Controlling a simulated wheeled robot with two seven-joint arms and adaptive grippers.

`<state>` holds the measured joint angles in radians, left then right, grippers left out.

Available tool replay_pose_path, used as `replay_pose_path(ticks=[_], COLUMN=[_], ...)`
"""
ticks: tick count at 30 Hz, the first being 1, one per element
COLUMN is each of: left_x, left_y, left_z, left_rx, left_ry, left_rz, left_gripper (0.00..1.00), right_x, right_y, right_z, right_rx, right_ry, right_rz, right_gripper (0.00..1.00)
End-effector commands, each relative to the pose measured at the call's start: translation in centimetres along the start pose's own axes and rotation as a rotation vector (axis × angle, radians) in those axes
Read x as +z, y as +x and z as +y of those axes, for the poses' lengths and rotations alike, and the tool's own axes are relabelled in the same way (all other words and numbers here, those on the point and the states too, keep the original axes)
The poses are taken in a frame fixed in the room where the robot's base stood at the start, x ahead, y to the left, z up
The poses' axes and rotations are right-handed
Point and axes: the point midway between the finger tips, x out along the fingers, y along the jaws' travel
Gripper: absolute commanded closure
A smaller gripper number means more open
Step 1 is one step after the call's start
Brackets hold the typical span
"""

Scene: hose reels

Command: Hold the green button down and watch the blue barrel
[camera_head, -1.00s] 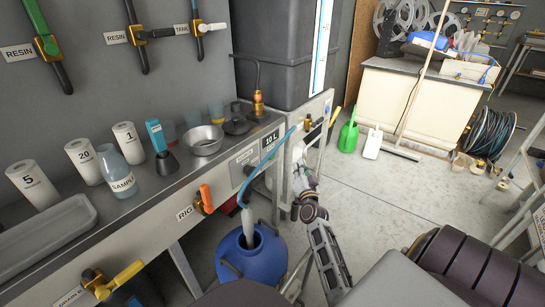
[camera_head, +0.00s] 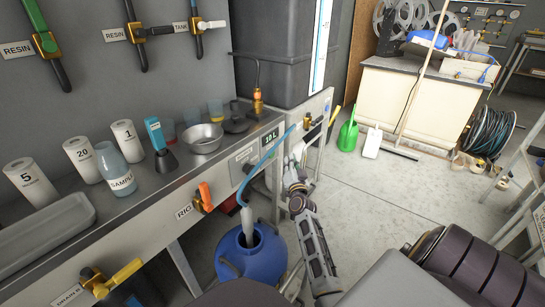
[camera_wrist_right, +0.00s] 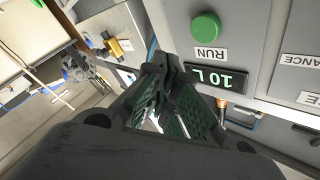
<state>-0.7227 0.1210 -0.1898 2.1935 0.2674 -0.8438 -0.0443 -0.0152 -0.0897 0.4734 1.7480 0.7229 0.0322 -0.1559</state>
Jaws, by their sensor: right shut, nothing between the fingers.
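The green button (camera_wrist_right: 206,27) shows in the right wrist view, round and raised above a RUN label. A 10 L display (camera_wrist_right: 215,77) is just below it, and also shows in the head view (camera_head: 270,139). I cannot make out the button in the head view. My right gripper (camera_wrist_right: 165,68) is shut and empty; its tips appear below and left of the button, with no visible contact. In the head view, my right gripper (camera_head: 297,156) is by the bench's right end. The blue barrel (camera_head: 252,264) stands on the floor with a pale nozzle in its open mouth.
A blue hose (camera_head: 263,160) runs from the bench end to the barrel. The steel bench (camera_head: 150,205) holds a bowl (camera_head: 205,139), labelled rolls and a sample bottle (camera_head: 115,168). An orange-handled RIG valve (camera_head: 205,196) juts from its front.

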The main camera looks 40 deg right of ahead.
Motion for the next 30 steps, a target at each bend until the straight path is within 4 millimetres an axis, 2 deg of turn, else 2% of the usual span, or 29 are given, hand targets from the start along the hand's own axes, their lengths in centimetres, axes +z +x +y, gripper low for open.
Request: replay_pose_path(ticks=[15,30], left_x=[0.2,0.1], left_y=[0.1,0.1], left_z=[-0.2,0.0], left_rx=[-0.001,0.0], left_ry=[0.007,0.0], left_rz=[-0.003,-0.002], left_gripper=[0.63,0.63], right_x=[2.0,2.3], right_y=[2.8,3.1], right_z=[-2.1,-2.3], right_rx=[0.0,0.0], right_ry=[0.0,0.0], right_rz=[0.0,0.0], right_gripper=[1.0,1.0])
